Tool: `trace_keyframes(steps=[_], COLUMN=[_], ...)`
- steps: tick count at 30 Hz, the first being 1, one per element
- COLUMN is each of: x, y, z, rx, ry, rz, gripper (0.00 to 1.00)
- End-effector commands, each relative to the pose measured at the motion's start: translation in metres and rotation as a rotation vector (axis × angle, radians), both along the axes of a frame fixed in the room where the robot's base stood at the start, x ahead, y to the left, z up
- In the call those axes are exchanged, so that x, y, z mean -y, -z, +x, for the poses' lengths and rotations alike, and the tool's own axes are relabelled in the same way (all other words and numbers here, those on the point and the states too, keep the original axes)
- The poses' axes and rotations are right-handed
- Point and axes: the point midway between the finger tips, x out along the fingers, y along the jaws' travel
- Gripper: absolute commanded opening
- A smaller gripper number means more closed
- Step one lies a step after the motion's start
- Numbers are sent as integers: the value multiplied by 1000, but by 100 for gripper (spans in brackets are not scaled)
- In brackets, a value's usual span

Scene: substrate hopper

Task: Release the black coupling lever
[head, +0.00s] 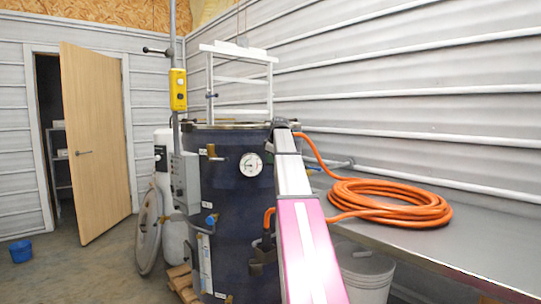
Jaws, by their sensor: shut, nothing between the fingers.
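The orange hose (268,217) bends down into a dark coupling on the right side of the dark blue tank (235,185). A black part (262,256), which looks like the coupling lever, sits there just left of my arm. It is small and dark, so I cannot tell its exact position. My pink and white arm reaches up from the bottom across the tank's right edge and covers part of the hose.
A coil of orange hose (388,200) lies on the grey bench (440,243) at right, with a white bucket (364,275) below. A grey control box (186,182) and a yellow pendant (178,90) stand left of the tank.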

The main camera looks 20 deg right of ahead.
Motion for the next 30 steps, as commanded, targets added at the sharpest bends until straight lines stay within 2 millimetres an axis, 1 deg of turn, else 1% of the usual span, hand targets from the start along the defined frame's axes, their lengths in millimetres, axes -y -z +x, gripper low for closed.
trace_keyframes(steps=[3,14,22,24,30], x=[3,4,10,13,14], y=[4,4,9,9,10], z=[4,5,16,20,21], rx=[0,0,-1,-1,0], ry=[0,0,119,127,126], rz=[0,0,-1,0,-2], gripper=[0,0,0,0,0])
